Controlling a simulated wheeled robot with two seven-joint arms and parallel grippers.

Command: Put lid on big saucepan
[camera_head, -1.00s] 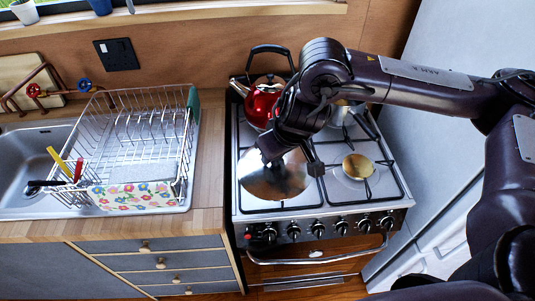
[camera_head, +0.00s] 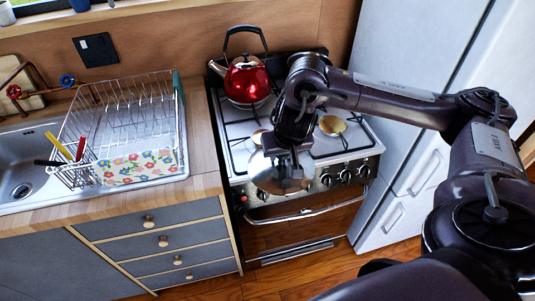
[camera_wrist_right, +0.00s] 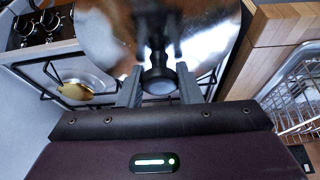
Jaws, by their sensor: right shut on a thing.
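My right gripper (camera_head: 290,168) is shut on the knob of a shiny round steel lid. The lid (camera_head: 268,176) is tilted and hangs in front of the stove's front edge, over the control panel. In the right wrist view the gripper (camera_wrist_right: 160,90) has its fingers on either side of the dark knob (camera_wrist_right: 158,76), and the lid (camera_wrist_right: 100,28) fills the top middle. The big saucepan cannot be made out now; my right arm covers the back right of the stove. My left gripper is not in view.
A red kettle (camera_head: 248,80) stands at the back left of the stove (camera_head: 228,128). A brass burner cap (camera_head: 331,125) is bare at the right. A wire dish rack (camera_head: 120,122) stands on the counter to the left, and a tall fridge (camera_head: 405,60) is to the right.

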